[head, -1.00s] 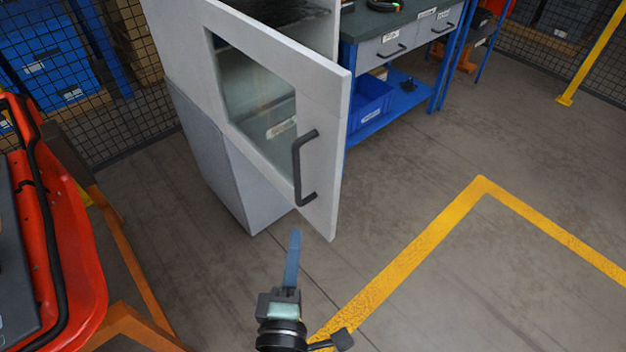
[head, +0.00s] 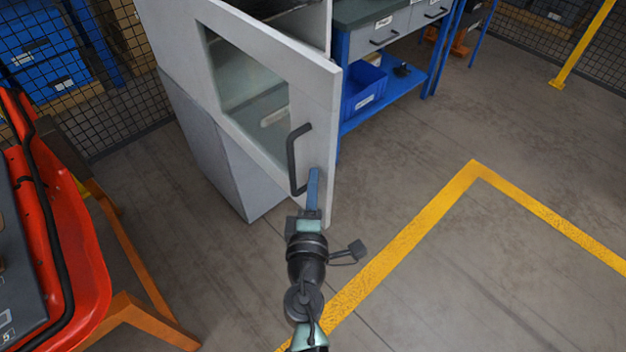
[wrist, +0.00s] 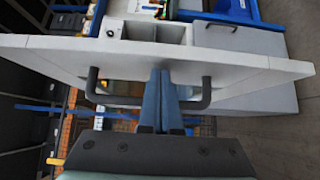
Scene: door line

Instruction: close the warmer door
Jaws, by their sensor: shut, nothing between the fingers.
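The warmer door (head: 318,110) is a light grey panel with a window and stands open, swung out from the grey warmer cabinet (head: 215,145). Its dark bar handle (head: 292,160) is on the outer face near the free edge. My gripper (head: 314,172) is at the lower end of the handle, on the outer side of the door. In the wrist view my gripper's blue fingers (wrist: 160,75) are together and empty, between the two ends of the handle (wrist: 205,92). The fingertips overlap the door (wrist: 250,62) in view; I cannot tell whether they touch it.
A blue workbench (head: 390,105) with grey drawers and a blue bin (head: 362,88) stands behind the door. An orange-red machine or cart (head: 70,240) is at the left. Open floor with a yellow line (head: 400,250) lies to the right.

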